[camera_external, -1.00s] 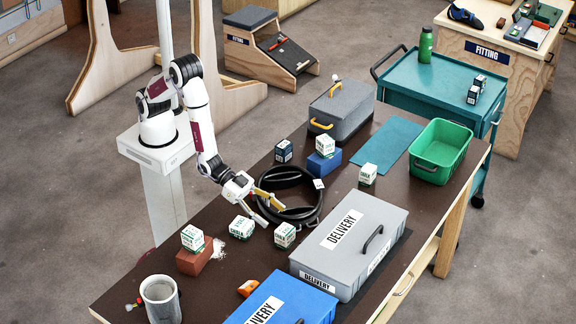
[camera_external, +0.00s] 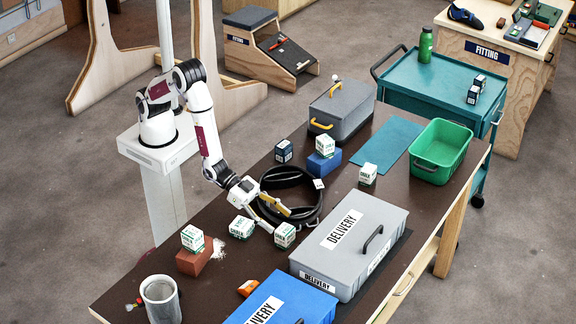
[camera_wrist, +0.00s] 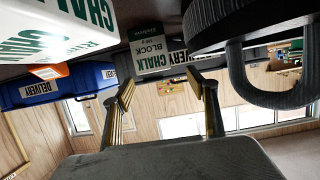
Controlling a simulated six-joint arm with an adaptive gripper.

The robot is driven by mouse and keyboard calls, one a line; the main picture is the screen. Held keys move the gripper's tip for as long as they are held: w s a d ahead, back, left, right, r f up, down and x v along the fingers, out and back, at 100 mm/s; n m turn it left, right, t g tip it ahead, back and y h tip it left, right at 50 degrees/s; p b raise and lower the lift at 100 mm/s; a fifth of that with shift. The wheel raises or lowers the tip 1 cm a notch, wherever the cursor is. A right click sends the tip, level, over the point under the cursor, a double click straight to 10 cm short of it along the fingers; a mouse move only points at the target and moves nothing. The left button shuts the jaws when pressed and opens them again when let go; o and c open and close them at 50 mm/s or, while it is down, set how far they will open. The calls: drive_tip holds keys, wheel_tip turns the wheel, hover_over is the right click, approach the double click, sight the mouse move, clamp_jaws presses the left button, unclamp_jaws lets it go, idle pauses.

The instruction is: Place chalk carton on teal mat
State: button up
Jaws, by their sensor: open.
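Several white-and-green chalk cartons stand on the dark table. One chalk carton (camera_external: 284,236) is just beyond my fingertips, near the coil; another carton (camera_external: 241,228) stands to its left. A third carton (camera_external: 367,174) stands alone near the teal mat (camera_external: 389,145), which lies flat and bare. My gripper (camera_external: 279,221) is open and low over the table, its fingers beside the black coil. In the wrist view, a chalk carton (camera_wrist: 157,54) shows beyond the gap between my open fingertips (camera_wrist: 161,89). A nearer carton (camera_wrist: 60,25) fills the upper left.
The black coil (camera_external: 316,207) lies close to my gripper. Other cartons sit on a red brick (camera_external: 190,262) and a blue block (camera_external: 322,164). A grey delivery box (camera_external: 322,262) and a blue box (camera_external: 270,303) stand in front. A green bin (camera_external: 430,172) stands right of the mat.

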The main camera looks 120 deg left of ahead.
sight(285, 230)
drive_tip(key=shift+w+d+f, duration=0.2)
drive_tip(key=shift+w+f, duration=0.4)
drive_tip(key=shift+w, duration=0.05)
drive_tip(key=shift+w+d+f, duration=0.2)
drive_tip(key=shift+w+f, duration=0.4)
drive_tip(key=shift+x, duration=1.05)
drive_tip(key=shift+r, duration=0.1)
drive_tip(key=c, duration=1.4)
drive_tip(key=shift+o, duration=0.2)
drive_tip(key=shift+r, duration=0.15)
drive_tip(key=shift+r, duration=4.85)
